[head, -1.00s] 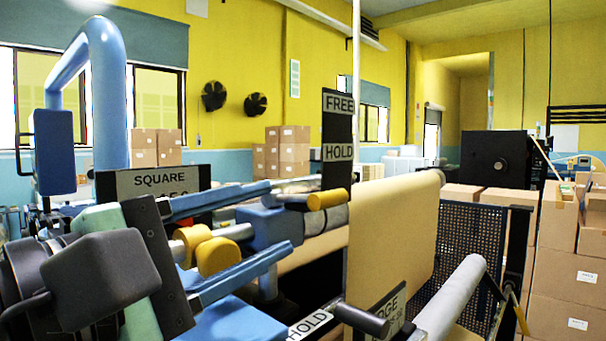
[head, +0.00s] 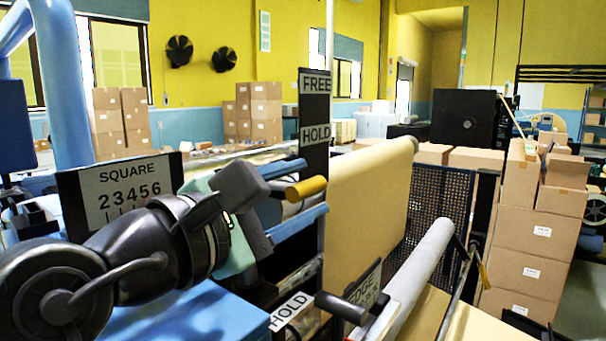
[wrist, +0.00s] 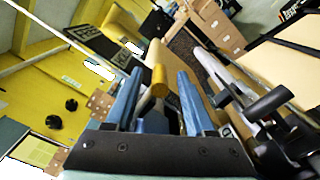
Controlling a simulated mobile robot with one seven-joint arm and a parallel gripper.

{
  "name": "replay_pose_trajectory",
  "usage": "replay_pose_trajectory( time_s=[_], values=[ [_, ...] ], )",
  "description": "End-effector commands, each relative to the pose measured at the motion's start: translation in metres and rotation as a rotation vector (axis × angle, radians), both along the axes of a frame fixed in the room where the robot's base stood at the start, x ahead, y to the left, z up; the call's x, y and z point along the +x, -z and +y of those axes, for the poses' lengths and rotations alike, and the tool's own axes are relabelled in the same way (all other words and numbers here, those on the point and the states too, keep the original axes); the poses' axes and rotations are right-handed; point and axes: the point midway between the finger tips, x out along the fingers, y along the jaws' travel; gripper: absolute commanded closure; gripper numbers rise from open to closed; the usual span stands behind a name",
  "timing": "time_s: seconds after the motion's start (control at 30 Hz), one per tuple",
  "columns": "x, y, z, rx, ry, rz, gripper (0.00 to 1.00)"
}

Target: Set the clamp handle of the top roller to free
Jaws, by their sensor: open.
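The top roller's clamp handle has a yellow grip (head: 306,187) and sits below an upright black sign (head: 315,110) with FREE at the top and HOLD lower down. The handle is on the HOLD side. My gripper (head: 314,186) is open, with one blue finger above and one below the yellow grip in the head view. In the wrist view, the yellow grip (wrist: 159,80) lies between the two blue fingers (wrist: 156,78), with gaps on both sides. Contact is not visible. My wrist hides the parts behind it.
A lower black handle (head: 340,307) sits by another HOLD label (head: 291,311). A pale roller (head: 420,265) and a kraft paper sheet (head: 365,200) are to the right. A SQUARE number sign (head: 125,195) stands at left. Stacked cartons (head: 535,245) fill the right.

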Motion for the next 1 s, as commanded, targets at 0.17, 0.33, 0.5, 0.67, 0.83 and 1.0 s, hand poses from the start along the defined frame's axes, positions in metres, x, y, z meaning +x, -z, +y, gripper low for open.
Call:
replay_pose_trajectory(
  time_s=[0.17, 0.33, 0.5, 0.67, 0.83, 1.0],
  values=[
    [0.0080, 0.0006, -0.0053, 0.000, -0.002, 0.001, 0.45],
    [0.0085, 0.0010, -0.0057, 0.000, -0.002, 0.000, 0.45],
    [0.0083, 0.0009, -0.0056, 0.000, -0.001, 0.000, 0.62],
    [0.0082, 0.0008, -0.0056, 0.000, -0.001, 0.000, 0.91],
    [0.0081, 0.0008, -0.0055, 0.000, -0.001, 0.000, 1.00],
    [0.0081, 0.0009, -0.0056, 0.000, -0.001, 0.000, 1.00]
  ],
)
